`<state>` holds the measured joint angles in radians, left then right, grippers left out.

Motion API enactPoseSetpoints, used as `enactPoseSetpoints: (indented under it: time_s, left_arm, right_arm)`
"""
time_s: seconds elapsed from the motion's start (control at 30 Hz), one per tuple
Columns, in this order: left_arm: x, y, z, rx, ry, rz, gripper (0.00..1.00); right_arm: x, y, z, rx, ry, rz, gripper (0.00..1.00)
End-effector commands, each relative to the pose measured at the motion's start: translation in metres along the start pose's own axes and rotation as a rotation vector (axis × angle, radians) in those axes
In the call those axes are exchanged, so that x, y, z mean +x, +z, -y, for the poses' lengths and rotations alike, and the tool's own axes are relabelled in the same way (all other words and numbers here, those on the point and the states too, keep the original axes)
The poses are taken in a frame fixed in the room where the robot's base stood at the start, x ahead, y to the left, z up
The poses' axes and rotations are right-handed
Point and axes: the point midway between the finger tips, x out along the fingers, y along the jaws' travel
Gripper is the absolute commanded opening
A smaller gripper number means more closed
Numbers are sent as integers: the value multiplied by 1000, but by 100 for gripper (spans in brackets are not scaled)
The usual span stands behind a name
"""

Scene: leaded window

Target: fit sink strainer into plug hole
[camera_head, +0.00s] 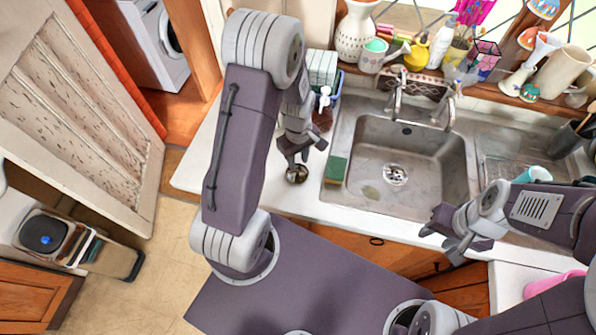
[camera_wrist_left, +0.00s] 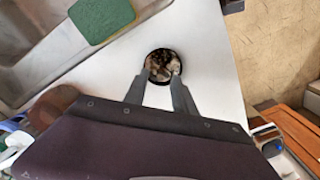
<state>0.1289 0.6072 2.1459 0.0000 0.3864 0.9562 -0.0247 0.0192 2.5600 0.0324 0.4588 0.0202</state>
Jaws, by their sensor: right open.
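The sink strainer (camera_head: 297,175), a small round dark metallic piece, lies on the white counter left of the sink. It also shows in the left wrist view (camera_wrist_left: 162,63). My left gripper (camera_head: 300,155) is open just above the strainer. In the wrist view its two fingertips (camera_wrist_left: 161,80) are apart, at the strainer's near edge; I cannot tell if they touch it. The plug hole (camera_head: 395,174) is a round silver fitting in the floor of the steel sink (camera_head: 365,185). My right gripper (camera_head: 441,242) is open and empty in front of the sink's near edge.
A green and brown sponge (camera_head: 336,169) lies at the sink's left rim, close to my left gripper. Twin taps (camera_head: 400,93) stand behind the basin. The basin is otherwise clear.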

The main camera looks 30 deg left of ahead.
Motion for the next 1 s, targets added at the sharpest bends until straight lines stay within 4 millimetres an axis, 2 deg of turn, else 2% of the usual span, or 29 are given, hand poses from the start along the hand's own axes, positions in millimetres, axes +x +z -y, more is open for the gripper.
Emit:
enactPoseSetpoints:
  time_s: [0.13, 0.27, 0.47, 0.6, 1.0]
  left_arm:
    - [27, 4, 4, 0, -6, 5, 32]
    - [41, 3, 4, 0, -4, 2, 32]
    - [43, 3, 3, 0, -1, 1, 32]
    - [42, 3, 3, 0, -1, 1, 0]
    - [37, 2, 2, 0, 0, 0, 0]
  right_arm:
    - [-9, -1, 0, 0, 0, 0, 43]
    - [-10, -1, 0, 0, 0, 0, 43]
    - [-9, -1, 0, 0, 0, 0, 43]
    - [-9, -1, 0, 0, 0, 0, 43]
    - [-8, -1, 0, 0, 0, 0, 43]
